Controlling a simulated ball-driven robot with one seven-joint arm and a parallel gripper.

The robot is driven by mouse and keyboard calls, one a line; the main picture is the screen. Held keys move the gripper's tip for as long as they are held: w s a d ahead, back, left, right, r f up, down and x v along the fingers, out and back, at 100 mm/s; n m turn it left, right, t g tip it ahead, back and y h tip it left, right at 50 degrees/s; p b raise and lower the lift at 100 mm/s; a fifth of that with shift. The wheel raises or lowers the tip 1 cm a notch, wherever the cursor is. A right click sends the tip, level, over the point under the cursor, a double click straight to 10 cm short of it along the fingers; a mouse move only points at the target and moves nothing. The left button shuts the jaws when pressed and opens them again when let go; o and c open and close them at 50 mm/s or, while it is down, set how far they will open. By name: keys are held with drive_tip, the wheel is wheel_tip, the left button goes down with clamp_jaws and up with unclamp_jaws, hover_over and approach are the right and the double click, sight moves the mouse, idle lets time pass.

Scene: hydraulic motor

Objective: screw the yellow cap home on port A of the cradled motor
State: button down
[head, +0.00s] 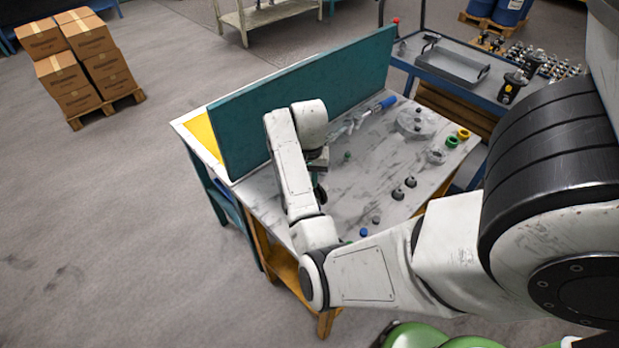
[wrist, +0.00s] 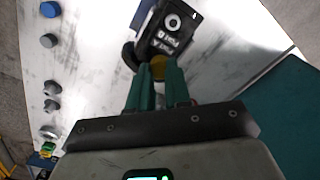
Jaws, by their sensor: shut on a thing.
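In the wrist view my gripper (wrist: 160,78) is shut on the yellow cap (wrist: 158,64), of which only a small part shows between the green fingertips. The cap is at the near edge of the black motor (wrist: 168,32), beside its white port lettering. I cannot tell whether the cap's thread is engaged, or how deep it sits. The fingers hide the port mouth. A round dark part of the motor shows left of the cap. In the head view my arm hides most of the gripper and motor; the cap cannot be made out there.
A teal panel (head: 300,105) stands along the bench's back edge.

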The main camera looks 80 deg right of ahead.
drive_tip(key=m, duration=0.4)
drive_tip(key=shift+m, duration=0.4)
drive_tip(key=shift+f+m, duration=0.1)
drive_tip(key=shift+m, duration=0.4)
drive_tip(key=m, duration=0.4)
drive_tip(key=shift+m, duration=0.3)
drive_tip(key=c, duration=1.2)
unclamp_jaws()
